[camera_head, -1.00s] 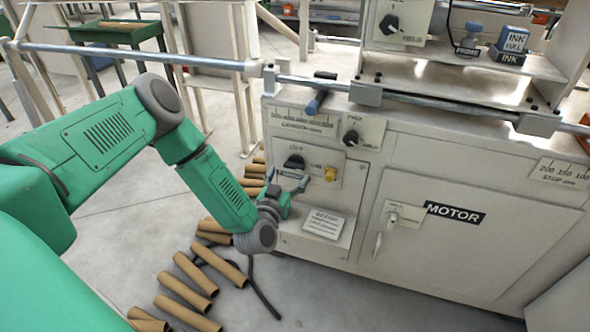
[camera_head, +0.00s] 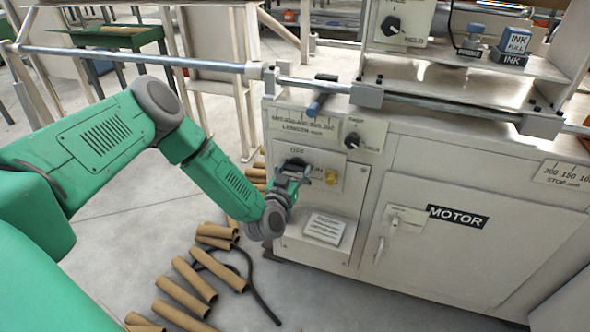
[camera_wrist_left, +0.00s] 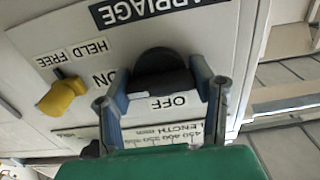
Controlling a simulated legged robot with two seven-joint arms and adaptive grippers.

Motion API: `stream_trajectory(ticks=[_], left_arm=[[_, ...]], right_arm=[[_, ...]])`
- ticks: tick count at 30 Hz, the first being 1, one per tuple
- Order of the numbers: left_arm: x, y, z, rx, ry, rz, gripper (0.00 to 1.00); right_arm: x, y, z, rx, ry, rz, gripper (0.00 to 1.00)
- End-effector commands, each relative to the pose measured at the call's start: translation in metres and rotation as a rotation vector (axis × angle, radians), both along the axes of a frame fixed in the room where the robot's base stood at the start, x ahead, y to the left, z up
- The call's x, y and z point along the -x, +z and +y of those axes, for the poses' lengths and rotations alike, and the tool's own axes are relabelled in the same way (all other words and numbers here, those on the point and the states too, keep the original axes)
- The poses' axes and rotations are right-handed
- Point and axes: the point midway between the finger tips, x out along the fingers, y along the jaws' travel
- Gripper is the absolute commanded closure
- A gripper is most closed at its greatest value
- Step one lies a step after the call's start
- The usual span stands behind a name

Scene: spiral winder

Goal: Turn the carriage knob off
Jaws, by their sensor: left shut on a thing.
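The carriage knob is black and round with a bar-shaped grip, on the front panel of the white machine; it shows in the head view (camera_head: 293,163) partly behind my gripper. In the left wrist view the knob (camera_wrist_left: 158,72) sits between the two grey fingers, below the upside-down CARRIAGE label. The OFF label (camera_wrist_left: 169,102) and ON label (camera_wrist_left: 104,79) are beside it. My left gripper (camera_head: 300,172) is shut on the knob, one finger at each end of its bar; the wrist view shows this too (camera_wrist_left: 162,88). My right gripper is not in view.
A yellow knob (camera_head: 332,178) with HELD and FREE labels is close beside, also in the wrist view (camera_wrist_left: 62,96). A black knob (camera_head: 352,140) is above right. A metal rail (camera_head: 430,101) crosses above. Cardboard tubes (camera_head: 185,297) lie on the floor.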

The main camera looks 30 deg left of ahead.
Motion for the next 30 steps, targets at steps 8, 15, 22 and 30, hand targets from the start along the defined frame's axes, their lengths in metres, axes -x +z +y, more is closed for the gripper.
stream_trajectory(ticks=[8,15,22,30], left_arm=[[0.001,-0.001,0.002,0.054,0.003,-0.011,0.78],[0.001,-0.002,0.001,0.209,0.003,-0.048,0.78],[0.002,-0.003,0.002,0.418,0.004,-0.097,0.78],[0.002,-0.003,0.003,0.668,0.005,-0.157,0.78]], right_arm=[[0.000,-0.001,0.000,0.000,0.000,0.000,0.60],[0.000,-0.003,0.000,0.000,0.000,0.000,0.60],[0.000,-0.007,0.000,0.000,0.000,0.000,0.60],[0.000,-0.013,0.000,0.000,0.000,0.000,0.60]])
